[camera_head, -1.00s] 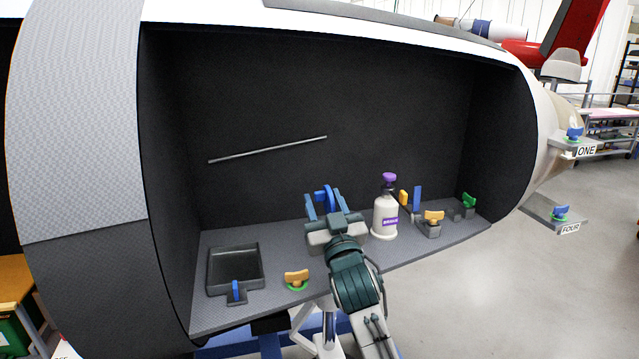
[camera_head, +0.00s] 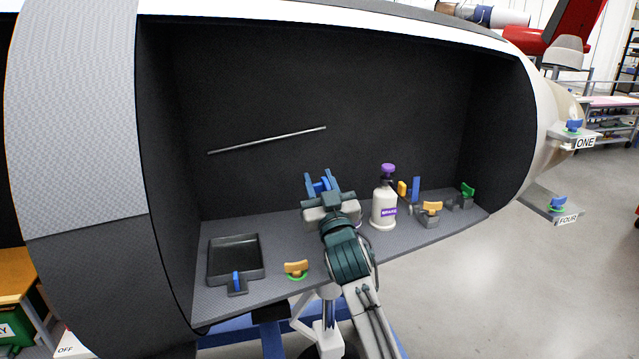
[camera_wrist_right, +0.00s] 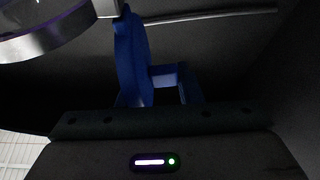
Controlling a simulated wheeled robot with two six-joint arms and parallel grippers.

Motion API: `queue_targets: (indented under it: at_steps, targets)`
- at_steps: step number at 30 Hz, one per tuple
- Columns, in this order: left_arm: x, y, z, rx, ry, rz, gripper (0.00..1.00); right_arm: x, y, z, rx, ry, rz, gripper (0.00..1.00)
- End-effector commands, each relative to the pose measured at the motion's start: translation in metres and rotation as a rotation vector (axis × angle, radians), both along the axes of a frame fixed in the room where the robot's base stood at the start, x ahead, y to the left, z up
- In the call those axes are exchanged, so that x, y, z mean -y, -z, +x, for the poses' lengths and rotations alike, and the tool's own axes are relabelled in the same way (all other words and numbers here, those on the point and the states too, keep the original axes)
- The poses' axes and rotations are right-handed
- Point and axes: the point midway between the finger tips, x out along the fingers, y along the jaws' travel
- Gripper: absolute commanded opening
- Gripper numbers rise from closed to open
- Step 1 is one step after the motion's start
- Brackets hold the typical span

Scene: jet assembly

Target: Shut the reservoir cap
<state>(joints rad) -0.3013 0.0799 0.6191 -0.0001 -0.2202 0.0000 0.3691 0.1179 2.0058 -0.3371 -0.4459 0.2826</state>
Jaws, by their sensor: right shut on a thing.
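My right gripper (camera_head: 323,184) reaches into the dark bay and is shut on a blue cap (camera_head: 322,186), which shows between its steel-blue fingers. In the right wrist view the blue cap (camera_wrist_right: 132,55) stands nearly edge-on, with a blue crosspiece beside it. A shiny round metal rim (camera_wrist_right: 50,38) shows at the upper left of that view; I cannot tell whether it is the reservoir's. In the head view the gripper and wrist hide most of what lies below the cap. I cannot tell how far it is closed. My left gripper is not in view.
A white bottle (camera_head: 384,206) with a purple top stands just right of my gripper. Orange and green handled parts (camera_head: 431,208) are farther right. A black tray (camera_head: 234,284) and an orange knob (camera_head: 296,268) are at the left. A thin rod (camera_head: 267,140) shows against the back wall.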

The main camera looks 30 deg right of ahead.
Motion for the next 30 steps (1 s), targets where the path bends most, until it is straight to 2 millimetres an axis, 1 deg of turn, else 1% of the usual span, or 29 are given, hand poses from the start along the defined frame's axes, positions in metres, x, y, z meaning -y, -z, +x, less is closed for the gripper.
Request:
queue_targets:
  at_steps: [5, 10, 17, 24, 30]
  targets:
    - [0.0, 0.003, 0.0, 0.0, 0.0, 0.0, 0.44, 0.001, 0.002, 0.0, 0.0, 0.001, 0.008, 0.0]
    - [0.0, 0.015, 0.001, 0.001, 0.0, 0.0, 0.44, 0.004, 0.004, 0.0, 0.007, 0.002, 0.047, 0.0]
    - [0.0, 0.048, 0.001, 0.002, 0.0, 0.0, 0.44, 0.014, 0.004, -0.003, 0.036, 0.002, 0.188, 0.0]
    - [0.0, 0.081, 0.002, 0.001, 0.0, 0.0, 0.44, 0.029, 0.004, -0.005, 0.073, 0.001, 0.389, 0.0]
    - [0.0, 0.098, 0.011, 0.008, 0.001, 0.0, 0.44, 0.04, 0.004, -0.008, 0.101, 0.001, 0.544, 0.0]
